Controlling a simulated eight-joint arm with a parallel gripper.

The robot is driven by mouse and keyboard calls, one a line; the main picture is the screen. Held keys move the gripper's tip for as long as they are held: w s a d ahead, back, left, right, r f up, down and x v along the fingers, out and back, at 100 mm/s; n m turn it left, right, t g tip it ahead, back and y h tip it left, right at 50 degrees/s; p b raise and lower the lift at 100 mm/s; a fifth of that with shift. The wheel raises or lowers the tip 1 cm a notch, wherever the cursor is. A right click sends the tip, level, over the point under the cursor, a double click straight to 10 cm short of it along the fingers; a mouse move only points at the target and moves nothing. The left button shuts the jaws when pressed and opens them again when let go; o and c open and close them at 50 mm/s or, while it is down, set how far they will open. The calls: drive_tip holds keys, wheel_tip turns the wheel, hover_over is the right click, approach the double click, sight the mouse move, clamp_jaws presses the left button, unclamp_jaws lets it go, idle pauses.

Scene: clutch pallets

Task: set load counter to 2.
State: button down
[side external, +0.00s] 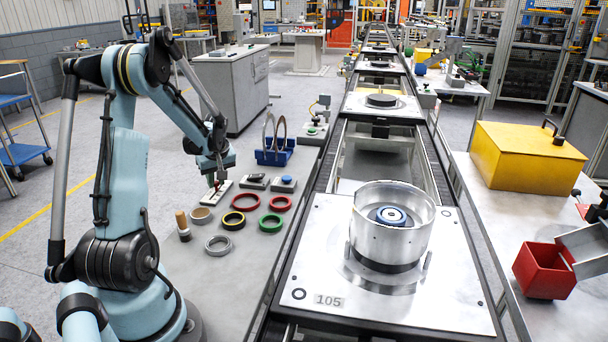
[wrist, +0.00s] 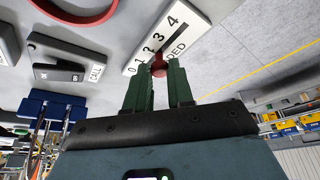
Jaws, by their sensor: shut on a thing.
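The load counter is a white plate (wrist: 196,15) with a dark slot and the numbers 0 to 4 beside it. It also shows in the side external view (side external: 222,187), on the grey table left of the pallet line. Its red slider knob (wrist: 158,70) stands at the low end of the scale, seemingly near 1; the exact mark is hard to tell. My gripper (wrist: 159,78), with green fingers, is shut on the red knob. In the side external view my gripper (side external: 216,180) reaches down onto the plate, and the knob is small there.
Several rings, such as a red one (side external: 247,202), a wooden-handled tool (side external: 183,226) and a blue rack (side external: 274,155) are close by. Pallet 105 (side external: 400,300) carries a metal housing (side external: 380,240).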

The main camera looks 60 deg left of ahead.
drive_tip(key=c, duration=1)
unclamp_jaws()
drive_tip(key=v, duration=1.2)
drive_tip(key=shift+w+d, duration=0.1)
drive_tip(key=w+d+m+t+h, duration=0.1)
drive_tip(key=d+m+t, duration=0.1)
drive_tip(key=d+m, duration=0.4)
drive_tip(key=w+d+m+t+h, duration=0.1)
drive_tip(key=d+m, duration=0.5)
drive_tip(key=d, duration=1.1)
drive_tip(key=w+d+m+t+h, duration=0.1)
drive_tip(key=d+m+t, duration=0.3)
drive_tip(key=d, duration=0.8)
drive_tip(key=shift+w+d+m+h, duration=0.1)
drive_tip(key=shift+w+m+h, duration=0.3)
drive_tip(key=shift+m+h, duration=0.45)
